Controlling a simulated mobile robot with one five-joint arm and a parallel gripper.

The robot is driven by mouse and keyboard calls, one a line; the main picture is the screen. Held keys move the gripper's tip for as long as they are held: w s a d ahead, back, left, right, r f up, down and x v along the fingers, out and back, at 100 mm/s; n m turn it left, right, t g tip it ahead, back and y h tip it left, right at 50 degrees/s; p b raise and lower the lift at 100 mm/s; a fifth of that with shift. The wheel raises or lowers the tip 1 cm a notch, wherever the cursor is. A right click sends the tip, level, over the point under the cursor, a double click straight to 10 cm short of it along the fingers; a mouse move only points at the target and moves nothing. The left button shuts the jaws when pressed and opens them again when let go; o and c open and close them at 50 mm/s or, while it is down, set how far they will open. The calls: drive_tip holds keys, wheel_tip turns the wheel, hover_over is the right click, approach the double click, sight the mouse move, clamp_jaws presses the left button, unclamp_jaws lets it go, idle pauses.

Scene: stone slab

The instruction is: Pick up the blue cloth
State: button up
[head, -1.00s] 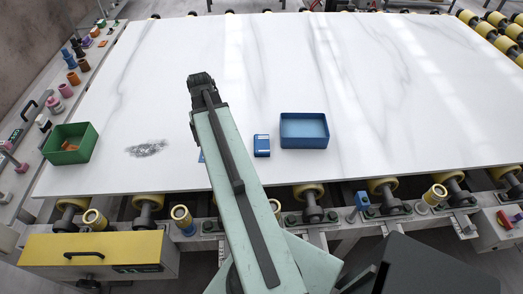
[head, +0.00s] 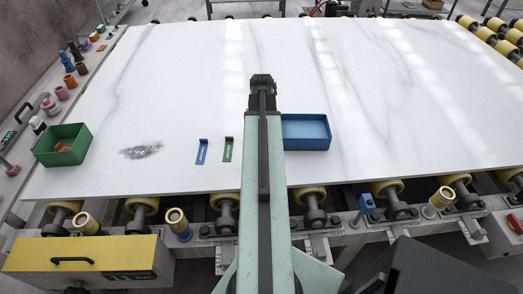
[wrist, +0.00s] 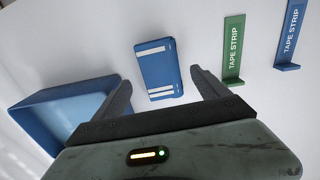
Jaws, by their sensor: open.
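The blue cloth (wrist: 161,68) shows in the wrist view as a flat, folded blue rectangle with white stripes, lying on the white slab. My gripper (wrist: 160,78) is open, with one dark finger on each side of the cloth's near end in the picture. The fingers look empty, and I cannot tell how high they are above the slab. In the head view my gripper (head: 262,80) is over the slab, and my arm hides the cloth.
A blue open bin (head: 306,144) stands to the right of my arm. A blue tape strip (head: 202,151) and a green tape strip (head: 228,149) lie to the left. Farther left are a grey dusty patch (head: 141,152) and a green bin (head: 62,158) with orange pieces. The far slab is clear.

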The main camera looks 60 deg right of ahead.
wheel_tip(320, 180, down, 5)
drive_tip(key=b, duration=0.4)
drive_tip(key=shift+w+d+r, duration=0.1)
drive_tip(key=shift+d+r, duration=0.05)
drive_tip(key=shift+r, duration=0.15)
drive_tip(key=shift+c, duration=0.4)
drive_tip(key=c, duration=1.4)
drive_tip(key=shift+r+p, duration=0.15)
drive_tip(key=shift+p, duration=0.2)
wheel_tip(320, 180, up, 10)
drive_tip(key=p, duration=0.9)
drive_tip(key=shift+p, duration=0.4)
